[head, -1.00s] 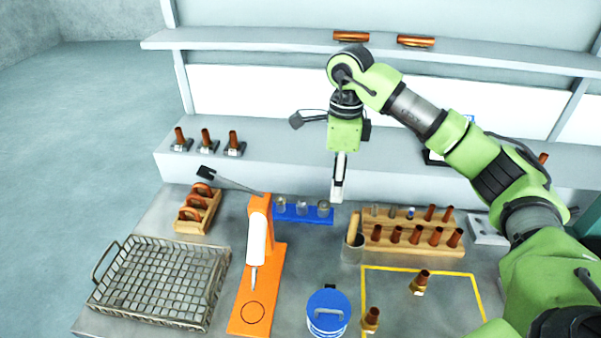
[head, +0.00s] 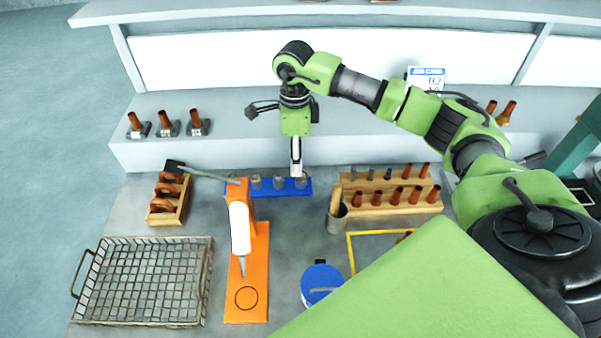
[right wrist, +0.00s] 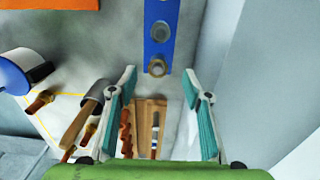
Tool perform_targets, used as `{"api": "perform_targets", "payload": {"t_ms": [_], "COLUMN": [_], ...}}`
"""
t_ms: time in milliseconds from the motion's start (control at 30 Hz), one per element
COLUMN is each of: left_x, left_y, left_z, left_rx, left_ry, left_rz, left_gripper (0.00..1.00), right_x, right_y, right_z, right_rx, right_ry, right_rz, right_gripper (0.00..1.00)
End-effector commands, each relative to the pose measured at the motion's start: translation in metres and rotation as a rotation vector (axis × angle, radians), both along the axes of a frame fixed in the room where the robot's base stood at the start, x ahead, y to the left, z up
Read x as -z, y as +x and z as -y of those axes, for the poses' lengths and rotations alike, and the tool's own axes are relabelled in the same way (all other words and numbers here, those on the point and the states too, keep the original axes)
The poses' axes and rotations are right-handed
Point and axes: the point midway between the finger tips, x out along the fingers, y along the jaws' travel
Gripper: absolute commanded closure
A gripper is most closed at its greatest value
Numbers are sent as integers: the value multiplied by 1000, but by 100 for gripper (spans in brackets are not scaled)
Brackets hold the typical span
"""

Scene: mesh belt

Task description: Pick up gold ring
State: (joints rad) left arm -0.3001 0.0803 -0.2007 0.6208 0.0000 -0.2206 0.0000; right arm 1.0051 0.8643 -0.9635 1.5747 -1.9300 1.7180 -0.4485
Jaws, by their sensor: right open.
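A blue strip (head: 268,193) with three small round parts stands at the back of the table. In the right wrist view the strip (right wrist: 152,48) shows a dull gold-brown ring (right wrist: 157,68) at its near end and a grey round part (right wrist: 160,32) further along. My right gripper (head: 296,172) points down at the strip's right end, by the rightmost part. In the right wrist view its fingers (right wrist: 160,84) are apart with nothing between the tips, and the gold-brown ring lies just beyond them. My left gripper is in neither view.
An orange press (head: 248,285) stands in front of the strip. A wire basket (head: 205,262) and a small wooden rack (head: 166,216) are to the left. A blue-lidded can (head: 320,280) is in front.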

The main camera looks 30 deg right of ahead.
Motion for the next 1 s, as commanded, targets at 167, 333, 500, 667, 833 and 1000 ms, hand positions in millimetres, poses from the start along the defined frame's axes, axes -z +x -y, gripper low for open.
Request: {"api": "perform_targets", "payload": {"t_ms": [167, 333, 500, 667, 833, 1000], "left_x": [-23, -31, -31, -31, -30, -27], "left_y": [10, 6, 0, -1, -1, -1], "left_z": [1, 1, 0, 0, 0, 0], "left_rx": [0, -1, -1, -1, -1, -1], "left_ry": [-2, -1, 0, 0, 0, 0], "left_rz": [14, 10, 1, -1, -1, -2], "left_gripper": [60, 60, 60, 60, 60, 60], "right_x": [18, 42, 50, 50, 51, 52], "right_y": [-6, -6, -5, -5, -5, -5], "right_z": [4, 5, 5, 5, 5, 5], "right_rx": [2, 1, 0, 0, 0, 0], "right_ry": [0, 0, -1, 0, 0, -1], "right_rz": [-7, -5, -2, -1, -1, -1], "right_gripper": [55, 55, 55, 55, 55, 55]}}
